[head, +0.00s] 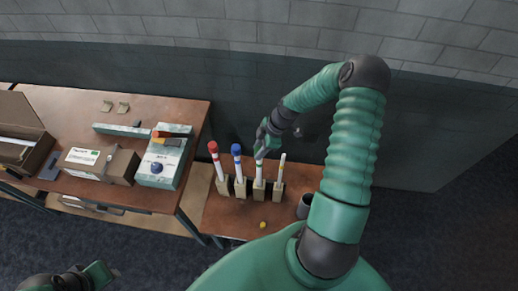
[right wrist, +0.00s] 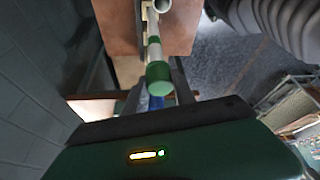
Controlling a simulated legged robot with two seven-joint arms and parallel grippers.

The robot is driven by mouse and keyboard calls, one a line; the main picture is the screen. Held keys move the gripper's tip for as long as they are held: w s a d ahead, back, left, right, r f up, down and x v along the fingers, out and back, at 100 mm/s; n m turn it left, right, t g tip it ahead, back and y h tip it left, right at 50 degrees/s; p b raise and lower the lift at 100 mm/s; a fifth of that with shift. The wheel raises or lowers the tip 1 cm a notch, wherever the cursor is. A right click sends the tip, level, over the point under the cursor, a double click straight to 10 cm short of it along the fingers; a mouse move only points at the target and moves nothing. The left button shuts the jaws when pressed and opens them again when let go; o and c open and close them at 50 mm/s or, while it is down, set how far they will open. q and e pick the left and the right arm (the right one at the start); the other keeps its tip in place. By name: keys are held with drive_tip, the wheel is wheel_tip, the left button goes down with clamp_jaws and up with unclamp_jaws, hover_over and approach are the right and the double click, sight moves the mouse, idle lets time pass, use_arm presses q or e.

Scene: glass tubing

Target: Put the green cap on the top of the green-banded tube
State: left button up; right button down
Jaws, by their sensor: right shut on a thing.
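My right gripper (head: 261,151) is at the top of the green-banded tube (head: 259,173), which stands upright in a holder. In the right wrist view the green cap (right wrist: 158,76) sits between the gripper's two fingers (right wrist: 158,88), which are shut on it. The cap is in line with the white green-banded tube (right wrist: 154,52) and appears to meet its top; how far it is seated cannot be told. In the head view the gripper hides the cap. My left gripper (head: 98,273) is at the lower left, far from the tubes; its jaws are unclear.
A red-capped tube (head: 215,160) and a blue-capped tube (head: 237,162) stand left of it, a yellow-banded tube (head: 281,170) close on its right. A yellow cap (head: 263,225) lies in front. A grey cup (head: 304,206) stands right. A second table (head: 60,105) holds boxes.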

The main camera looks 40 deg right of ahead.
drive_tip(key=shift+d, duration=0.1)
drive_tip(key=c, duration=0.9)
unclamp_jaws()
drive_tip(key=shift+c, duration=0.2)
drive_tip(key=shift+o, duration=0.3)
drive_tip(key=o, duration=0.5)
drive_tip(key=shift+r+p, duration=3.15)
drive_tip(key=shift+r, duration=0.9)
drive_tip(key=shift+f, duration=0.1)
